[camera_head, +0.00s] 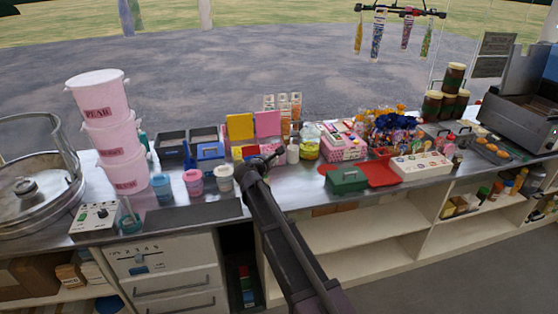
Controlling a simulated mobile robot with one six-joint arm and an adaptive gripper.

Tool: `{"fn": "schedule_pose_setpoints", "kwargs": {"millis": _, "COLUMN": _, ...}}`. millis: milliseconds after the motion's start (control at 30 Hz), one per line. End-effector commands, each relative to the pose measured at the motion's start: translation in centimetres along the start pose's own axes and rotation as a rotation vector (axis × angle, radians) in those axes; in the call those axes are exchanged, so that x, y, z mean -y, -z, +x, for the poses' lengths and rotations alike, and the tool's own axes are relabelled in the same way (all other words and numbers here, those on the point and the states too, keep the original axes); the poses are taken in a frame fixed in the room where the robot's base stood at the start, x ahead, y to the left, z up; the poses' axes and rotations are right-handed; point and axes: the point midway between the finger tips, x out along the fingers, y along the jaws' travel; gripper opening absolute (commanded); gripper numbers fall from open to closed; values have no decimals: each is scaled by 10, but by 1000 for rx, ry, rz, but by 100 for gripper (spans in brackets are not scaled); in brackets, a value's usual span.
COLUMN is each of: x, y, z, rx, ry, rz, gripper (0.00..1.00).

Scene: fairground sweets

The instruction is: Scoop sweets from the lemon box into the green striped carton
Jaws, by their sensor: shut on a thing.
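My gripper (264,161) is over the middle of the counter, at the far end of my dark arm. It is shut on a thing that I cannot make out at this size. Behind it stand a yellow panel (240,126) and a pink panel (267,123), with small coloured boxes at their foot, partly hidden by my gripper. I cannot tell which box is the lemon one. I cannot pick out a green striped carton; the arm and crowded items may hide it.
Pink, blue and white tubs (193,182) stand left of my gripper. Stacked pink buckets (110,130) and a round metal pan (30,190) are further left.

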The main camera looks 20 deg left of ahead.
Motion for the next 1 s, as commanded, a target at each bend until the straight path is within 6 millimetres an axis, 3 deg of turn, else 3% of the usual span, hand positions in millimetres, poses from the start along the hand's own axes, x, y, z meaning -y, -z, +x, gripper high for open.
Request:
{"fn": "schedule_pose_setpoints", "kwargs": {"millis": 33, "x": -10, "y": -4, "z": -1, "rx": 0, "ry": 9, "rz": -24, "gripper": 0}}
{"fn": "schedule_pose_setpoints", "kwargs": {"millis": 200, "x": -18, "y": -6, "z": -3, "rx": -1, "ry": 37, "rz": -89, "gripper": 0}}
{"fn": "schedule_pose_setpoints", "kwargs": {"millis": 667, "x": -20, "y": -6, "z": -2, "rx": 0, "ry": 48, "rz": -115, "gripper": 0}}
{"fn": "schedule_pose_setpoints", "kwargs": {"millis": 1000, "x": -55, "y": -2, "z": 0, "rx": 0, "ry": 129, "rz": -312, "gripper": 0}}
